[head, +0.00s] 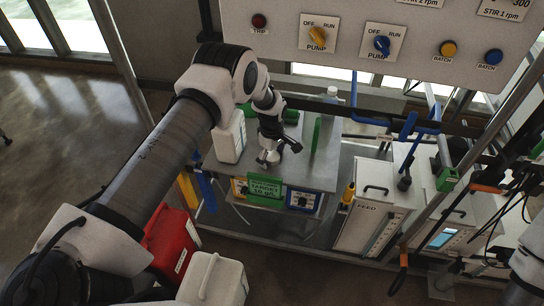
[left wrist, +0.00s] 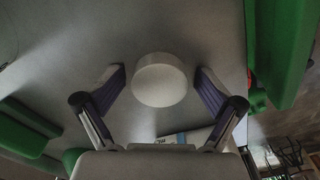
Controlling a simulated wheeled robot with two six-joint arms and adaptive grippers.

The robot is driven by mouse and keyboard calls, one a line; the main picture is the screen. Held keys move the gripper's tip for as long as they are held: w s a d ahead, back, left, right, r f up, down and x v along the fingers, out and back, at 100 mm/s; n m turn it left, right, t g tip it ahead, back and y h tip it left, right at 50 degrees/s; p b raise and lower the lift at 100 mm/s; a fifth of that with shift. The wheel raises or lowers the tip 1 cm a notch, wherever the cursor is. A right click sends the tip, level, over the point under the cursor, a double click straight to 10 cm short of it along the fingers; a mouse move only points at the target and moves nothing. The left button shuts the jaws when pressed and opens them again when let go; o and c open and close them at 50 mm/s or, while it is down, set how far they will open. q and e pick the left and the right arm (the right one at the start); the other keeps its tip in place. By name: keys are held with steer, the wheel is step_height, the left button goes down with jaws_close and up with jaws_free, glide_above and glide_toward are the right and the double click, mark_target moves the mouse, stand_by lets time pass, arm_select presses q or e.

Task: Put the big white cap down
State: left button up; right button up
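The big white cap (left wrist: 160,80) is round and pale, and in the left wrist view it is between the two fingers of my left gripper (left wrist: 160,78). A narrow gap shows between the cap and each fingertip, so the fingers are spread around it without visible contact. In the head view my left gripper (head: 277,152) is low over the grey bench (head: 318,172), and the cap is largely hidden there by the fingers. I cannot tell whether the cap rests fully on the bench. My right gripper is not in view.
A white jug (head: 230,138) stands left of the gripper on the bench. A green target sign (head: 265,191) hangs at the front edge. A panel with pump switches (head: 382,43) overhangs behind. A feed cabinet (head: 370,222) stands right; a red canister (head: 172,243) is lower left.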

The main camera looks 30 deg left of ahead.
mark_target(272, 156)
arm_select(q)
steer(key=shift+r, duration=0.1)
steer(key=shift+w+r+p, duration=0.1)
steer(key=shift+r+p, duration=0.6)
steer(key=shift+p, duration=0.05)
steer(key=shift+r+b, duration=0.35)
steer(key=shift+b, duration=0.05)
step_height(272, 156, up, 6)
steer(key=shift+r+b, duration=0.15)
steer(key=shift+b, duration=0.75)
steer(key=shift+r, duration=0.15)
